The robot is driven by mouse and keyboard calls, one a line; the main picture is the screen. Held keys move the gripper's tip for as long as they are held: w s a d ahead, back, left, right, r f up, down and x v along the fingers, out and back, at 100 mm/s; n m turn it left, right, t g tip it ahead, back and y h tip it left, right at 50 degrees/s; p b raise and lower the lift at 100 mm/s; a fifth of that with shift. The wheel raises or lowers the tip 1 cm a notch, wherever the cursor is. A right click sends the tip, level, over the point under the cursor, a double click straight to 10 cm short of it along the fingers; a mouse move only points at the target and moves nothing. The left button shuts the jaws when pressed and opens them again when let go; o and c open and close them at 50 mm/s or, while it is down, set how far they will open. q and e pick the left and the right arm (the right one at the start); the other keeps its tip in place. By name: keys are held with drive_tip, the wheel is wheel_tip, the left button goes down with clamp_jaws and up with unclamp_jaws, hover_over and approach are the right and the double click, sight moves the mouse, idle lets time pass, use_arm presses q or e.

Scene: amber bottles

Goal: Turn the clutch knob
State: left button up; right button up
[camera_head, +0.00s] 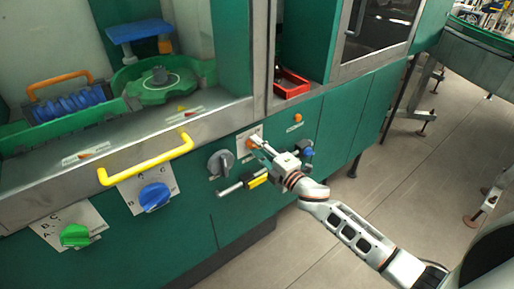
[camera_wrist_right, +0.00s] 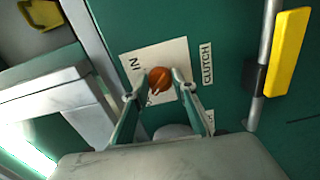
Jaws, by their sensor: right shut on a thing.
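The clutch knob (camera_wrist_right: 160,77) is a small round orange-red knob on a white plate marked "IN", with a "CLUTCH" label (camera_wrist_right: 206,64) beside it. In the head view the knob (camera_head: 250,142) sits on the front of the green cabinet, partly covered by my gripper. My right gripper (camera_head: 257,149) reaches it from the lower right. In the wrist view the two fingers of my right gripper (camera_wrist_right: 157,88) stand on either side of the knob and are shut on it. My left gripper is not in view.
A grey knob (camera_head: 220,163), a blue knob (camera_head: 155,196) and a green knob (camera_head: 75,235) are to the left. A yellow handle (camera_head: 147,161) sticks out above the blue one. A metal bar with a yellow part (camera_head: 257,181) runs just below my gripper. Open floor is to the right.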

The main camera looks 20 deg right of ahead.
drive_tip(key=shift+a+n, duration=0.1)
drive_tip(key=shift+n, duration=0.3)
drive_tip(key=o, duration=1.1)
drive_tip(key=shift+s, duration=0.15)
drive_tip(key=v, duration=1.1)
drive_tip(key=shift+s, duration=0.4)
drive_tip(key=shift+d, duration=0.2)
drive_tip(key=s+a+f+m+g+h, duration=0.1)
drive_tip(key=s+a+f+m+g, duration=0.1)
drive_tip(key=s+f+m, duration=0.7)
drive_tip(key=s+a+f+m+g+h, duration=0.1)
drive_tip(key=s+f+m+g, duration=0.3)
drive_tip(key=s+f+m, duration=0.4)
drive_tip(key=s+f+h, duration=0.1)
drive_tip(key=s+f, duration=0.3)
drive_tip(key=shift+a+m, duration=0.4)
